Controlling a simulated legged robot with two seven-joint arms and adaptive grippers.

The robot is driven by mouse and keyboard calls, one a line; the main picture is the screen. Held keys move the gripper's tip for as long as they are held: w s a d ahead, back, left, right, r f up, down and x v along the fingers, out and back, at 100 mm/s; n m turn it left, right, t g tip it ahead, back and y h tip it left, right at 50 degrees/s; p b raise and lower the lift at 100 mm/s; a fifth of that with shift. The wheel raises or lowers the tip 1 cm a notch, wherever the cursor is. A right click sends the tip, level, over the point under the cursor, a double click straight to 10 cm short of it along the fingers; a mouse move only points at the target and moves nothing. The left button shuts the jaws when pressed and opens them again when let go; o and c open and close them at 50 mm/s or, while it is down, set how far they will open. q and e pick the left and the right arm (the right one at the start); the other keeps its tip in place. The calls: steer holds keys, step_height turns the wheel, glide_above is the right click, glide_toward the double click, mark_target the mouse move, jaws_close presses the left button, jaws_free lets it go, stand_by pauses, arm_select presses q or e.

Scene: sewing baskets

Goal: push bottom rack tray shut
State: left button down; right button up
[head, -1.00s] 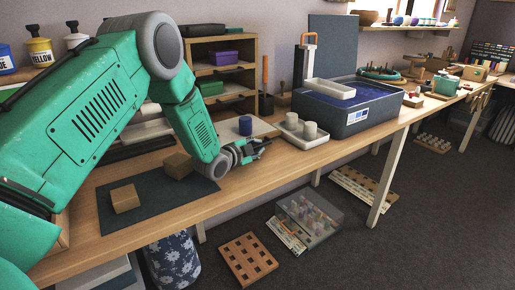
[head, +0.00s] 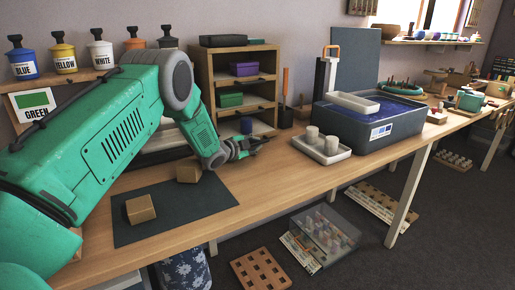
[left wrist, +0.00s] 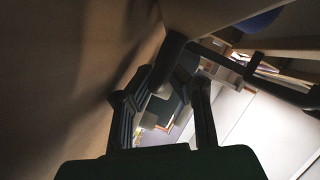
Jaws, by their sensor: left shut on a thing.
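The wooden rack (head: 202,75) stands against the wall at the back of the bench. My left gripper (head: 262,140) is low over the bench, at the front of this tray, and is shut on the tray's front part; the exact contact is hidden. In the left wrist view the two dark fingers (left wrist: 165,118) show with a gap between their bases. My right gripper is not in view.
A purple box (head: 244,69) and a green box (head: 229,99) sit on the higher shelves. To the right are a white tray with two pale cylinders (head: 321,152) and a grey basin (head: 385,130). Two brown blocks (head: 140,209) lie on a dark mat (head: 185,207).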

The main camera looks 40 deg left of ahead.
arm_select(q)
steer(key=shift+s+f, duration=0.15)
steer(key=shift+f, duration=0.1)
steer(key=c, duration=1.9)
jaws_free()
steer(key=shift+d+r, duration=0.15)
steer(key=shift+d, duration=0.15)
steer(key=shift+a, duration=0.1)
steer(key=shift+a+r, duration=0.1)
steer(key=shift+r, duration=0.15)
steer(key=r, duration=0.9)
steer(key=shift+d+r, duration=0.2)
steer(key=shift+d, duration=0.15)
